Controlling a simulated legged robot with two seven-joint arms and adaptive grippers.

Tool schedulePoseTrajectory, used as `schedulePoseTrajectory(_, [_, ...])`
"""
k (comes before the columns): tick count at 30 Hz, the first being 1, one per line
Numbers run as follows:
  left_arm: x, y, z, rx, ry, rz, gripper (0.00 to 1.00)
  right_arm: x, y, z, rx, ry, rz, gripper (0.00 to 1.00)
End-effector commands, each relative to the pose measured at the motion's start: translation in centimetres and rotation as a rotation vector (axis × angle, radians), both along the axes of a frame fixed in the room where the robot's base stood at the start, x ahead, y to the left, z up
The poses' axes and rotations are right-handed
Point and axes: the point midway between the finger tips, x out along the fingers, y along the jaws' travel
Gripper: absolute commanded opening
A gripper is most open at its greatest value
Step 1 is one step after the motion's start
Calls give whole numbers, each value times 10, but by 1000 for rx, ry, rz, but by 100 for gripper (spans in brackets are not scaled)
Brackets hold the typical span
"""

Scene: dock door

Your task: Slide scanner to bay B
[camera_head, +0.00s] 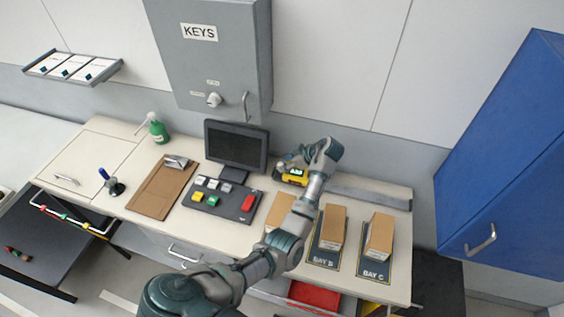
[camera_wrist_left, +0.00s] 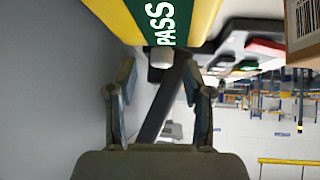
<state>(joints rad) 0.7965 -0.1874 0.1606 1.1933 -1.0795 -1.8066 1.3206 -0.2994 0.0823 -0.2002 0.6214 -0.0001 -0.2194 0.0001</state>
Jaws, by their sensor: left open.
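The yellow scanner (camera_head: 292,177) with a green screen is at the back of the bench, right of the monitor and behind the boxes. In the left wrist view the scanner (camera_wrist_left: 205,18) fills the top, its screen reading PASS. My left gripper (camera_head: 300,160) is beside the scanner, partly hiding it. In the wrist view my left gripper (camera_wrist_left: 160,80) is open, nothing clearly held between the fingers; contact cannot be told. A long grey rail (camera_head: 370,192) runs right along the bench back. The bay B mat (camera_head: 325,262) and bay C mat (camera_head: 374,268) lie in front of it. My right gripper is not in view.
Brown boxes stand on bay B (camera_head: 332,226) and bay C (camera_head: 379,235); another box (camera_head: 280,211) is partly behind my left arm. The monitor (camera_head: 236,146) and button panel (camera_head: 222,198) are left of the scanner. A blue cabinet (camera_head: 510,150) stands at right.

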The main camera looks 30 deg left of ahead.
Motion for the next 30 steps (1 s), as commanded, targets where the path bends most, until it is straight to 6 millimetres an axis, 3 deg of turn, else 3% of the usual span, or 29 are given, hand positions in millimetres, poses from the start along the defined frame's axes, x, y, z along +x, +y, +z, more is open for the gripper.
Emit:
schedulePoseTrajectory(6, [0, 16, -17, 1, 1, 0, 51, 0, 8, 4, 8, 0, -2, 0])
schedulePoseTrajectory(16, [0, 19, -19, 0, 0, 0, 51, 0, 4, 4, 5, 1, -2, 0])
schedulePoseTrajectory(22, [0, 19, -19, 0, 0, 0, 1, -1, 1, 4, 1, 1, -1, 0])
schedulePoseTrajectory(30, [1, 19, -19, 1, -1, -1, 0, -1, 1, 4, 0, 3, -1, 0])
